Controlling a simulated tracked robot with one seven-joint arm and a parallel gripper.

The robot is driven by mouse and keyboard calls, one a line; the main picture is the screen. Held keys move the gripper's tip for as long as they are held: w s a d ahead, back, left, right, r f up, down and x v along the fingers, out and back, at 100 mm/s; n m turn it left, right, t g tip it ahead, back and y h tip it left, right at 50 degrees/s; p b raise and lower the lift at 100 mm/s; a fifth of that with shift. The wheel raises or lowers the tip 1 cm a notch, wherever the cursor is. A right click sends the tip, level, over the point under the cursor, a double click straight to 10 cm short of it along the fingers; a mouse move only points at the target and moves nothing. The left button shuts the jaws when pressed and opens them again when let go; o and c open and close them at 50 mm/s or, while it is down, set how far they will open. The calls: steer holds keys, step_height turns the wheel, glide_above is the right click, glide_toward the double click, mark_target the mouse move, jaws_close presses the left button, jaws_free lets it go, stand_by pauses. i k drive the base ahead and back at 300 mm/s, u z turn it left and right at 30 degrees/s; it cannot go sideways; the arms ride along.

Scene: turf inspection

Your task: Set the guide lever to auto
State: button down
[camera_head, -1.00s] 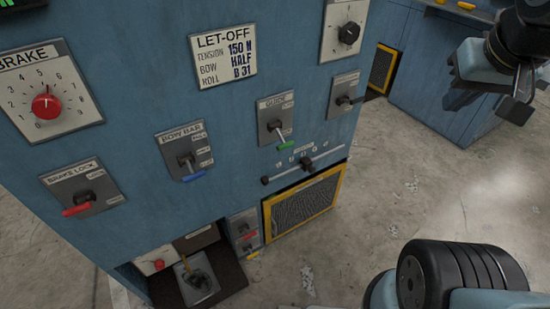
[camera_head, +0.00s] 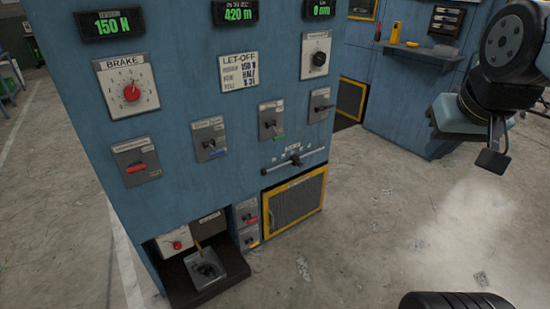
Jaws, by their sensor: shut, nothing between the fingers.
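The guide lever (camera_head: 271,125) is on a small grey plate on the blue cabinet's front, between the blue-tipped lever and the plate at the right. Its handle has a green tip and points down, slightly to the right. The position labels on its plate are too small to read, so I cannot tell which setting it is at. My gripper (camera_head: 493,158) hangs at the upper right, shut and empty, well apart from the cabinet. Its fingertips are small and dark in this view.
The blue cabinet (camera_head: 190,190) also carries a brake dial (camera_head: 131,93), a red-tipped lever (camera_head: 136,168), a blue-tipped lever (camera_head: 211,150) and a horizontal slider (camera_head: 295,160). A yellow-framed grille (camera_head: 295,203) is below. Another blue cabinet (camera_head: 400,110) stands behind. Concrete floor lies open at right.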

mark_target(275, 131)
steer(key=u, duration=0.1)
steer(key=k, duration=0.15)
steer(key=u, duration=1.05)
steer(key=i, duration=1.5)
steer(key=u, duration=0.1)
